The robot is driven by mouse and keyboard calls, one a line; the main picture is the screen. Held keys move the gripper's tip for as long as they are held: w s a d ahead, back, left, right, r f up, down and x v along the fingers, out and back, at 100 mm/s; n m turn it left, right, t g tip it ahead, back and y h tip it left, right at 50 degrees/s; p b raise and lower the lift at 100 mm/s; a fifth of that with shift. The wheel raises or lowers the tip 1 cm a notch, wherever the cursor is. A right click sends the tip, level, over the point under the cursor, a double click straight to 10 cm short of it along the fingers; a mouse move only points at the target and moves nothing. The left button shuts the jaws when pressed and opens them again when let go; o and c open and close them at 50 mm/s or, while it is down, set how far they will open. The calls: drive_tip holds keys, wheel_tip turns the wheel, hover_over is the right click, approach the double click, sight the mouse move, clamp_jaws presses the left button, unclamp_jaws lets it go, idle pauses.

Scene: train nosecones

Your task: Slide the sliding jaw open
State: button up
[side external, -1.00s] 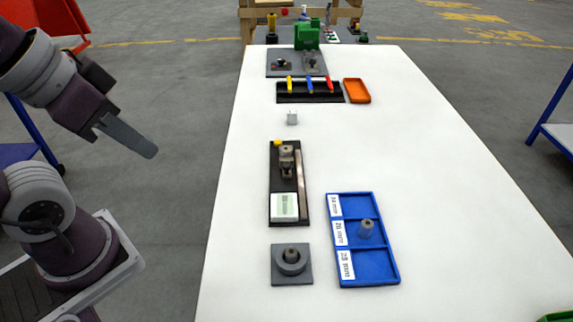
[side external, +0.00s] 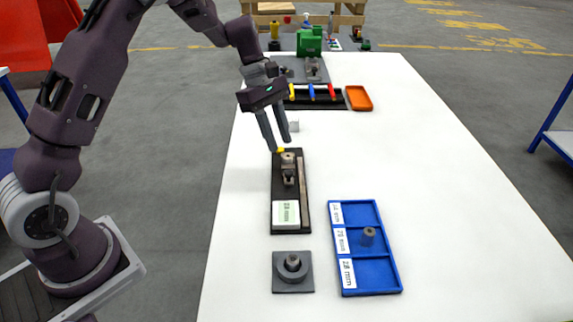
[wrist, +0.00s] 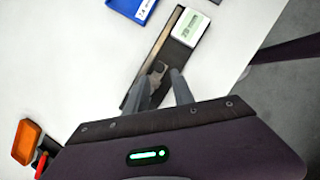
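A long dark fixture (side external: 279,191) lies on the white table, with a light strip along its right side. A grey-brown jaw piece (side external: 289,170) stands on its far half, and a white labelled block (side external: 286,214) sits at its near end. In the wrist view the jaw piece (wrist: 158,68) shows just beyond and between my fingertips. My gripper (side external: 280,146) points down over the fixture's far end, near a yellow spot (side external: 281,150). Its fingers are apart and hold nothing. I cannot tell its exact height above the fixture.
A grey square base (side external: 280,285) with a round part is in front of the fixture. A blue tray (side external: 372,277) with a small cylinder is to the right. The table's right side is clear.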

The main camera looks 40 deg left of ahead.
sight(289, 172)
drive_tip(key=x, duration=0.8)
drive_tip(key=shift+w+a+f, duration=0.2)
drive_tip(key=shift+a, duration=0.1)
clamp_jaws()
drive_tip(key=shift+r, duration=0.1)
idle(0.8)
